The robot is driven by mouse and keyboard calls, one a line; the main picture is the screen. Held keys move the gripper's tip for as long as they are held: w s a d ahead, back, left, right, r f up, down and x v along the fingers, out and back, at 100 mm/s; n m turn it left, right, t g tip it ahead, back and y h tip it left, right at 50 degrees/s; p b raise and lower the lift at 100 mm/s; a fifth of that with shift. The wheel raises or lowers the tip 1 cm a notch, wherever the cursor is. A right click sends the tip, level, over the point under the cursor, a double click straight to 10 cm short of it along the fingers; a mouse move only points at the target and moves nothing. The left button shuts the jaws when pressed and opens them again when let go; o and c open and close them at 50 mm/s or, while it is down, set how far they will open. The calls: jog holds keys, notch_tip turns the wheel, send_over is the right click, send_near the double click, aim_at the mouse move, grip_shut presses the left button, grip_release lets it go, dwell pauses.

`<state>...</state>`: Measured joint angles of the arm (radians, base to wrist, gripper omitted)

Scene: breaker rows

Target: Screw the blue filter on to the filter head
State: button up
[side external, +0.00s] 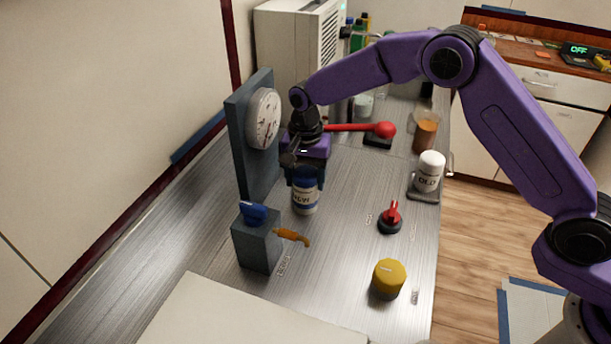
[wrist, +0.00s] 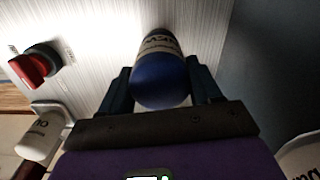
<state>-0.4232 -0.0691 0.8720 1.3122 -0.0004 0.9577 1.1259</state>
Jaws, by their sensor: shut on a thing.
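The blue filter (side external: 305,198), with a white band lettered NEW, is upright below my gripper (side external: 305,178), in front of the gauge panel. My gripper is shut on its upper part. In the wrist view the blue end of the filter (wrist: 160,80) sits between the two dark fingers of my gripper (wrist: 162,88). I cannot tell whether its base touches the bench. I cannot make out the filter head for certain. A grey block (side external: 256,247) with a blue part on top and an orange lever stands left of the filter.
A white OLD filter (side external: 430,172) stands on a dark tray (side external: 424,196) at the right. A red knob (side external: 390,217) and yellow cap (side external: 388,278) are on the bench. A gauge (side external: 263,119) on an upright panel and a red-handled lever (side external: 383,130) are near my wrist.

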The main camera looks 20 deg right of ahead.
jog(key=m, duration=0.7)
jog(key=shift+a, duration=0.1)
jog(key=shift+o, duration=0.8)
jog(key=m, duration=0.4)
jog(key=shift+r, duration=0.1)
jog(key=shift+w+d+m, duration=0.1)
jog(key=shift+d+m, duration=0.15)
jog(key=shift+m, duration=0.65)
jog(key=shift+c, duration=0.4)
